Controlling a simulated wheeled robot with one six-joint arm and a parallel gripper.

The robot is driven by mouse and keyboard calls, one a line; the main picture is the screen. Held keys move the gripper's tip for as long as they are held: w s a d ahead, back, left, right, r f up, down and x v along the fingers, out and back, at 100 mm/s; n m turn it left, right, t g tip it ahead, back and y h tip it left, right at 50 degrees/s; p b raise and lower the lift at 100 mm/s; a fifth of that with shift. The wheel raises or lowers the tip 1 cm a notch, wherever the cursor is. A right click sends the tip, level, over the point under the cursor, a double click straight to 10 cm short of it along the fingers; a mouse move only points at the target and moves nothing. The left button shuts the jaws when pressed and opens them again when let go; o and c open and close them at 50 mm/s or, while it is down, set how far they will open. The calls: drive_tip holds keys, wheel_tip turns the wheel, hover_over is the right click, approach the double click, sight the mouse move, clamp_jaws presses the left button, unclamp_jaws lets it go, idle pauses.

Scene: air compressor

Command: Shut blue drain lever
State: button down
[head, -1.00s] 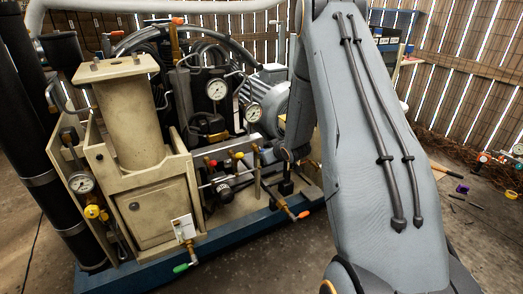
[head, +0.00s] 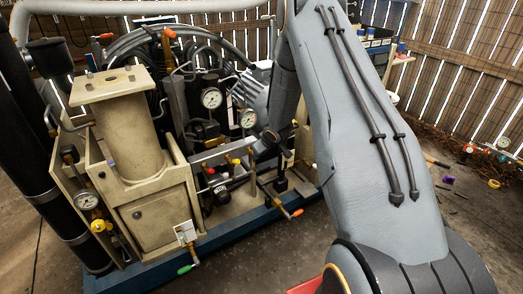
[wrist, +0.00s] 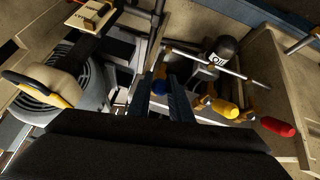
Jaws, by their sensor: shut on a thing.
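The blue drain lever (wrist: 160,86) shows in the wrist view as a small blue handle between the two fingers of my gripper (wrist: 164,88). The fingers are shut on it, and they hide part of it. The lever's stem and pivot are mostly hidden. In the head view I cannot make out the blue lever; my wrist covers that spot, just right of the yellow-handled valve (head: 236,161).
In the wrist view a yellow handle (wrist: 224,108) and a red handle (wrist: 278,127) stand close to the right of my gripper. Two pressure gauges (head: 211,98) (head: 248,118) rise behind the valve row. The blue base rail (head: 240,225) runs along the front; the floor before it is clear.

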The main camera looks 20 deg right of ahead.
idle(0.4)
drive_tip(key=c, duration=1.6)
unclamp_jaws()
drive_tip(key=shift+r, duration=0.1)
drive_tip(key=v, duration=0.7)
drive_tip(key=shift+s+r, duration=0.2)
drive_tip(key=shift+s, duration=0.1)
drive_tip(key=shift+r, duration=0.1)
drive_tip(key=s+a+r+m+g+h+p, duration=0.1)
drive_tip(key=s+a+r+g, duration=0.15)
drive_tip(key=s+r, duration=0.4)
drive_tip(key=s+a+r+m+g+p, duration=0.1)
drive_tip(key=s+a+r+p, duration=0.15)
drive_tip(key=s+r, duration=0.45)
drive_tip(key=s+a+r+g, duration=0.1)
drive_tip(key=s+a+r, duration=0.1)
drive_tip(key=s, duration=0.5)
drive_tip(key=s+a+r+m+g, duration=0.1)
drive_tip(key=s+a, duration=0.3)
drive_tip(key=s, duration=0.4)
drive_tip(key=s+a+r+g, duration=0.1)
drive_tip(key=s+a+r, duration=0.2)
drive_tip(key=s, duration=0.5)
drive_tip(key=shift+a+m+g+y+p, duration=0.2)
drive_tip(key=shift+m+g+y+p, duration=0.1)
drive_tip(key=shift+y+p, duration=0.1)
drive_tip(key=shift+s+a, duration=0.1)
drive_tip(key=shift+s, duration=0.05)
drive_tip(key=shift+c, duration=0.4)
